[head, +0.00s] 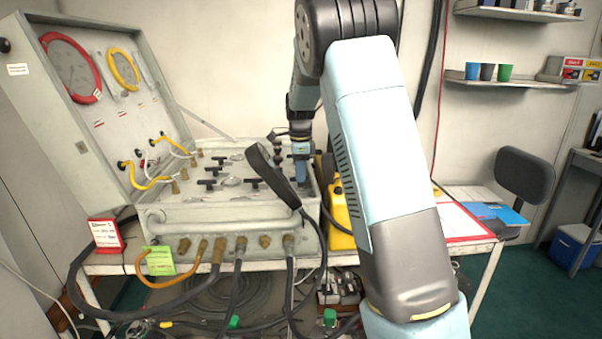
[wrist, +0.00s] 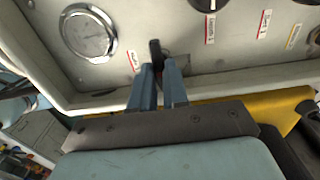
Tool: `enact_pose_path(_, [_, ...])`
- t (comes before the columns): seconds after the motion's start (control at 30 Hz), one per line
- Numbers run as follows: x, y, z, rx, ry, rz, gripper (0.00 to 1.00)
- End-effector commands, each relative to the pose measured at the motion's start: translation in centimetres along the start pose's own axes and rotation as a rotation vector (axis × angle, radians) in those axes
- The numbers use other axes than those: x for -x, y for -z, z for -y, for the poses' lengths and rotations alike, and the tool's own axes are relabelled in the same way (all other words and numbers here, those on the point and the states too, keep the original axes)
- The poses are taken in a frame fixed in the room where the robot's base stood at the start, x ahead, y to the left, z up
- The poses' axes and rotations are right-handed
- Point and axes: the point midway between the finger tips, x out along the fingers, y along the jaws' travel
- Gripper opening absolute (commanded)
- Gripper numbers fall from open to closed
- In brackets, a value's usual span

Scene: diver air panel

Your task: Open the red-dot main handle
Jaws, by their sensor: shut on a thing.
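The grey air panel (head: 160,220) lies in an open case on the bench, with several black T-handles on its face. My gripper (head: 302,178) points down at the panel's right end. In the wrist view its two blue fingers (wrist: 158,68) are shut on a black handle (wrist: 155,50), whose upper end sticks out between the fingertips. A small red-and-white label (wrist: 134,61) sits just left of the handle. I cannot make out a red dot; the fingers hide the handle's lower part. In the head view the gripper hides this handle.
A round gauge (wrist: 88,33) is left of the handle, and a black knob (wrist: 208,3) is above right. A black handset (head: 272,175) stands close left of my gripper. A yellow case (head: 341,215) is beside the panel. Hoses hang at the front.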

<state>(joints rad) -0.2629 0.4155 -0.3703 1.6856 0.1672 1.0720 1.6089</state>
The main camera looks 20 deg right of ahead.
Motion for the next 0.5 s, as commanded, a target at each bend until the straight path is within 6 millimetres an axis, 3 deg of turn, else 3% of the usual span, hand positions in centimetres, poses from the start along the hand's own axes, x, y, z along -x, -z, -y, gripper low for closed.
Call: enact_pose_path(0.5, [0.03, 0.08, 0.02, 0.095, 0.001, -0.001, 0.00])
